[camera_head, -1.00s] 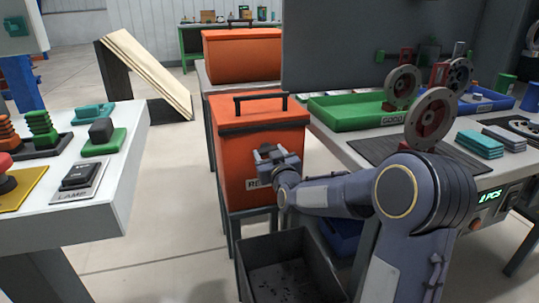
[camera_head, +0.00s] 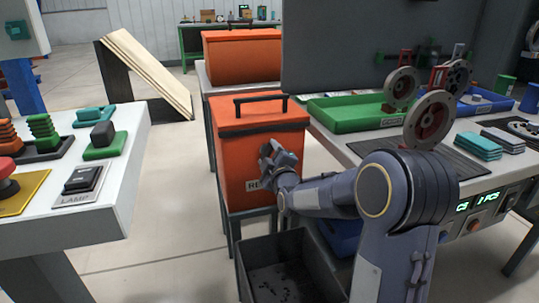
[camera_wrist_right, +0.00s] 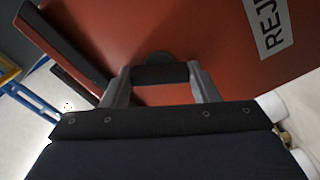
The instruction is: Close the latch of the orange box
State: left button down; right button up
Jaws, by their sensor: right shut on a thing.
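The orange box (camera_head: 232,165) stands upright on a dark stand, with its lid down and a black handle (camera_head: 260,98) on top. My right gripper (camera_head: 268,152) is at the box's front face, below the lid edge, and covers the latch area in the head view. In the right wrist view, the fingers of my right gripper (camera_wrist_right: 160,82) lie on either side of a short black latch bar (camera_wrist_right: 160,73) against the orange face (camera_wrist_right: 210,40). The gripper is shut on that bar. Whether the latch is fastened cannot be told. My left gripper is out of view.
A dark open bin (camera_head: 285,262) stands below and in front of the box. A workbench with a green tray (camera_head: 350,112) is at the right, and a white control table (camera_head: 100,205) at the left. A second orange box (camera_head: 242,58) stands behind.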

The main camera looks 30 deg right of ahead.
jog(key=n+p, duration=0.1)
jog(key=n, duration=0.5)
dwell(0.7)
jog(key=o, duration=1)
jog(key=shift+s, duration=0.1)
jog(key=shift+p+v, duration=0.9)
jog(key=shift+v, duration=2.9)
